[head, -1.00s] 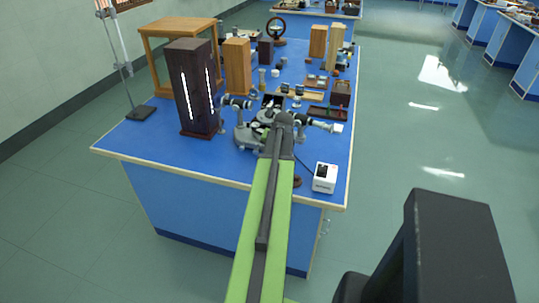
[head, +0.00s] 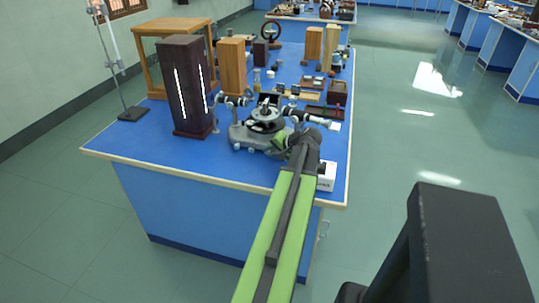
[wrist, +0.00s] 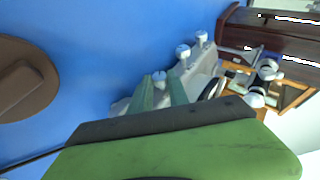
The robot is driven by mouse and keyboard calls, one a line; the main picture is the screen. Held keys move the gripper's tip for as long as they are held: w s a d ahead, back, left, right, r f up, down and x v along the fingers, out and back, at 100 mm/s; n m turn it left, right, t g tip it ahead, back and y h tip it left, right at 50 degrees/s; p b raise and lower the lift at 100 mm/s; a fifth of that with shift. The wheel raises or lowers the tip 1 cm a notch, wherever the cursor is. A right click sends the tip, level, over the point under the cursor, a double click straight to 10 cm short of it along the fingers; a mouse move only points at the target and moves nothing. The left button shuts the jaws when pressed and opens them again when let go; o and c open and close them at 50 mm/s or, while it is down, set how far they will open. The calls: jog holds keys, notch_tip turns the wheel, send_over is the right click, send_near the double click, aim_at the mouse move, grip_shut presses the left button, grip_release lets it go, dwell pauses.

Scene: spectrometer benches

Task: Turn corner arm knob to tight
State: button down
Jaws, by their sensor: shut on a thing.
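The spectrometer (head: 240,134) stands on the blue bench, grey base toward me, with one telescope tube to the left and one to the right. In the wrist view its grey body (wrist: 203,68) carries a row of small pale knobs. My gripper (wrist: 160,86) has its two teal fingers on either side of the nearest knob, the corner arm knob (wrist: 158,76), and is shut on it. Two more knobs (wrist: 183,51) lie beyond, apart from the fingers. In the head view my arm's end hides the knob and the fingertips.
A white box (head: 327,176) sits at the bench's front right, partly behind my arm. A tall dark lamp housing (head: 187,88) stands left of the spectrometer. A brown round object (wrist: 25,85) lies on the blue top (wrist: 90,40). The front left of the bench is clear.

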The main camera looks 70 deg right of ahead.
jog(key=shift+s+d, duration=0.1)
jog(key=shift+d, duration=0.05)
jog(key=c, duration=1.3)
grip_release()
jog(key=shift+o, duration=0.2)
